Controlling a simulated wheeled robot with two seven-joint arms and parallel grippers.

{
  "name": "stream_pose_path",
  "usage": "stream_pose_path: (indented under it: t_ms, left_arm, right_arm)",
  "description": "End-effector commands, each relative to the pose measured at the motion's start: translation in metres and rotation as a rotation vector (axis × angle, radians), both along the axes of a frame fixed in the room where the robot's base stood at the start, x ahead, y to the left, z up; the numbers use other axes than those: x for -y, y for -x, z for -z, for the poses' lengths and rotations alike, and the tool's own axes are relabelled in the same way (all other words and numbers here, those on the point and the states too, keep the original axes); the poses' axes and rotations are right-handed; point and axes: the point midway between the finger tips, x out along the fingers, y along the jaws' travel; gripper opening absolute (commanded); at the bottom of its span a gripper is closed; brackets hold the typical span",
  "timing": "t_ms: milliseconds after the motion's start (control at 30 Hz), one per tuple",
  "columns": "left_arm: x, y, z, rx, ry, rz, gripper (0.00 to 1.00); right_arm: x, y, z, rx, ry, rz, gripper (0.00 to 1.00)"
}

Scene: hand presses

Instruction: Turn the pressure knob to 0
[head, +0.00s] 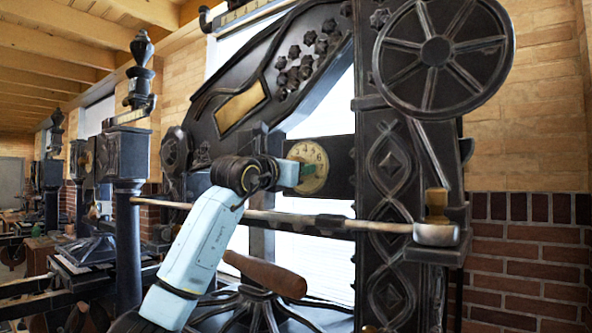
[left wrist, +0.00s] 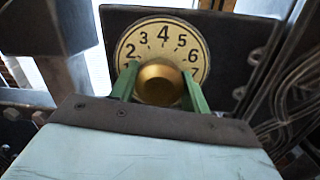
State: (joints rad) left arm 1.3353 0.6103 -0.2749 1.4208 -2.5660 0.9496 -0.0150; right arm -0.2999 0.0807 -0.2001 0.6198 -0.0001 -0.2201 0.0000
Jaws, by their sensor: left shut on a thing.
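The pressure knob (left wrist: 160,84) is a round brass knob in front of a cream dial (left wrist: 143,29) with black numbers. The 4 stands at the top of the dial, with 2 and 3 to the left and 5 and 6 to the right; the lower part is hidden. My left gripper (left wrist: 159,86) has its green fingers on either side of the knob and is shut on it. In the head view the dial (head: 314,168) sits on a dark plate, with my left gripper (head: 296,174) reaching it from the left. I cannot make out a pointer. My right gripper is not in view.
A large black spoked wheel (head: 436,52) is at the upper right on an ornate press column (head: 392,200). A long horizontal bar (head: 330,220) passes below the dial, and a wooden handle (head: 265,273) lies lower. Another press (head: 125,220) stands to the left.

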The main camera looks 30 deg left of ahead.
Motion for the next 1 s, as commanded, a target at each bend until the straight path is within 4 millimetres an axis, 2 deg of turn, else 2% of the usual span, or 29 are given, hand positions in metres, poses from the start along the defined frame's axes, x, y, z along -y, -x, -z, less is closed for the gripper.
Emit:
stream_pose_path:
  t_ms: [567,600,733,1000]
  left_arm:
    - [0.0002,-0.0006,0.0015,-0.006,0.030,0.001,0.24]
    - [0.0003,-0.0005,0.0014,-0.006,0.030,0.001,0.52]
    - [0.0002,-0.0004,0.0010,-0.005,0.029,0.001,0.68]
    - [0.0000,0.0003,0.0004,-0.003,0.027,0.000,0.68]
  right_arm:
    - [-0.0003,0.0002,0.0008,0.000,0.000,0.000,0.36]
    - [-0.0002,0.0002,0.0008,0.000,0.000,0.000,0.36]
    - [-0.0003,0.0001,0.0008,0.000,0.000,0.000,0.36]
    - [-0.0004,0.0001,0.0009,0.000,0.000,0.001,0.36]
